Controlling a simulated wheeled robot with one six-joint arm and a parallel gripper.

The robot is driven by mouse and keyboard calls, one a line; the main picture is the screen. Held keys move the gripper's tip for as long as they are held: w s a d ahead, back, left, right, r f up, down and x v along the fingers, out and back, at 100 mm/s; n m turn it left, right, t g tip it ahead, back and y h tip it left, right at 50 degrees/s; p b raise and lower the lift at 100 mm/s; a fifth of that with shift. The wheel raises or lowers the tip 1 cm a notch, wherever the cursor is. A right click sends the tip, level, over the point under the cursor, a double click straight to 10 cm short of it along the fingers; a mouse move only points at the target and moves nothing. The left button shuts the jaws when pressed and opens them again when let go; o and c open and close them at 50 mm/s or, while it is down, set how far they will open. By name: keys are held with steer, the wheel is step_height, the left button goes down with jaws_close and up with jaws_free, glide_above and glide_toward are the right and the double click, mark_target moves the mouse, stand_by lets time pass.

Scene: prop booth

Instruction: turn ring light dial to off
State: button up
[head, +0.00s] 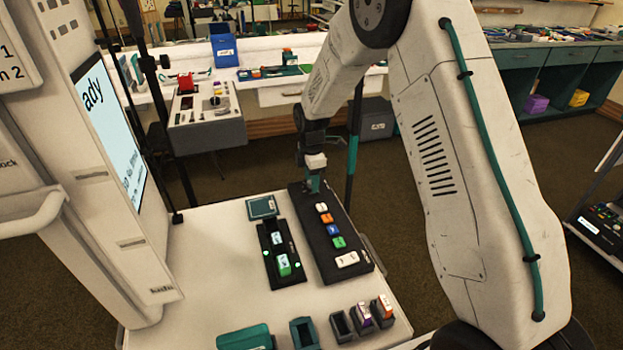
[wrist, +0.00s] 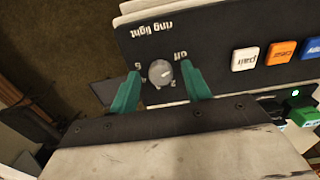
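The ring light dial (wrist: 160,73) is a small round grey knob on a black control panel (wrist: 215,30), with "ring light" printed upside down above it in the wrist view. The word "off" is at its upper right and small numerals are around it. I cannot tell clearly where the dial points. My gripper (wrist: 161,72) has its two teal fingers on either side of the dial, with a small gap on each side. In the head view, my gripper (head: 314,184) is at the far end of the black panel (head: 329,262); the dial is hidden there.
A row of coloured buttons (head: 331,229) runs along the panel near my gripper. Small bins (head: 342,326) stand at the table's front. A tall screen unit (head: 115,120) is at left.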

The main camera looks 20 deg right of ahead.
step_height(320, 180, up, 8)
steer(key=shift+f, duration=0.1)
stand_by(0.4)
stand_by(0.4)
